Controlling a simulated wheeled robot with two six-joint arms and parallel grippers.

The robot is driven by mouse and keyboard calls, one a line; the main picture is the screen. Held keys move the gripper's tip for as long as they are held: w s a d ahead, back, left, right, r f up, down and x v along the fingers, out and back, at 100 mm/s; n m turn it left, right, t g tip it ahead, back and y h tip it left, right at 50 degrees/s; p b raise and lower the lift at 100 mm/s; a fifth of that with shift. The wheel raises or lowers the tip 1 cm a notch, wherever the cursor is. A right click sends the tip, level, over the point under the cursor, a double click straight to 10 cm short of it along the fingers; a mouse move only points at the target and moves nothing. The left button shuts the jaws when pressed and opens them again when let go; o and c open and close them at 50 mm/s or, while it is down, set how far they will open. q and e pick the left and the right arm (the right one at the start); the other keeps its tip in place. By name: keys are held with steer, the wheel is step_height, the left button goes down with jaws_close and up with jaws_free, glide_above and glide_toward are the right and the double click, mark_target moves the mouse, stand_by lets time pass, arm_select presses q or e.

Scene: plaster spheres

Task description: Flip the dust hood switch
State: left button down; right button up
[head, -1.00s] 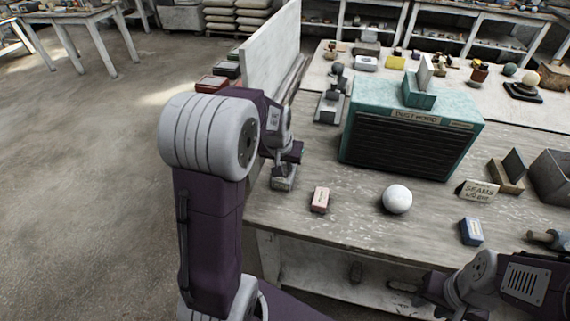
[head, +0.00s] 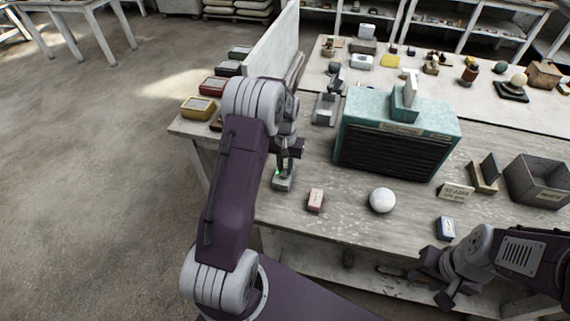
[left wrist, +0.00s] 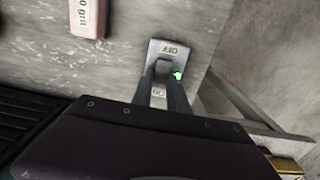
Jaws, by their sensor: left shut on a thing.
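The switch box (head: 284,183) is a small grey block near the left end of the bench. In the left wrist view the box (left wrist: 158,47) shows an OFF label on its far end, an ON label nearer, and a lit green lamp (left wrist: 178,75). My left gripper (head: 285,168) is over the box, its fingers (left wrist: 163,80) shut on the dark switch lever (left wrist: 164,66). The lever is partly hidden by the fingers. The teal dust hood (head: 450,126) with a dark slatted front stands further back. My right gripper (head: 436,280) is open and empty at the front edge.
A pink block (head: 315,200), which also shows in the left wrist view (left wrist: 88,17), and a white sphere (head: 382,200) lie right of the switch. A blue box (head: 446,229) and a grey bin (head: 541,184) are further right. An upright white board (head: 272,40) stands behind.

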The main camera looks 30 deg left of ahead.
mark_target(286, 170)
arm_select(q)
steer(key=c, duration=1.3)
jaws_free()
step_height(286, 170, up, 9)
steer(key=shift+r, duration=0.1)
steer(key=s+d+r+m, duration=0.2)
steer(key=s+d+r, duration=0.2)
steer(key=s+d, duration=0.35)
steer(key=shift+t, duration=0.6)
steer(key=s+d+f, duration=0.1)
steer(key=s+f, duration=0.1)
steer(key=s, duration=0.1)
steer(key=s+d+f, duration=0.1)
steer(key=s+f, duration=0.1)
steer(key=s, duration=0.2)
steer(key=s+d+f, duration=0.1)
steer(key=s+f, duration=0.1)
steer(key=s, duration=0.1)
steer(key=shift+s+d+f, duration=0.25)
steer(key=shift+s+f, duration=0.05)
steer(key=shift+s, duration=0.1)
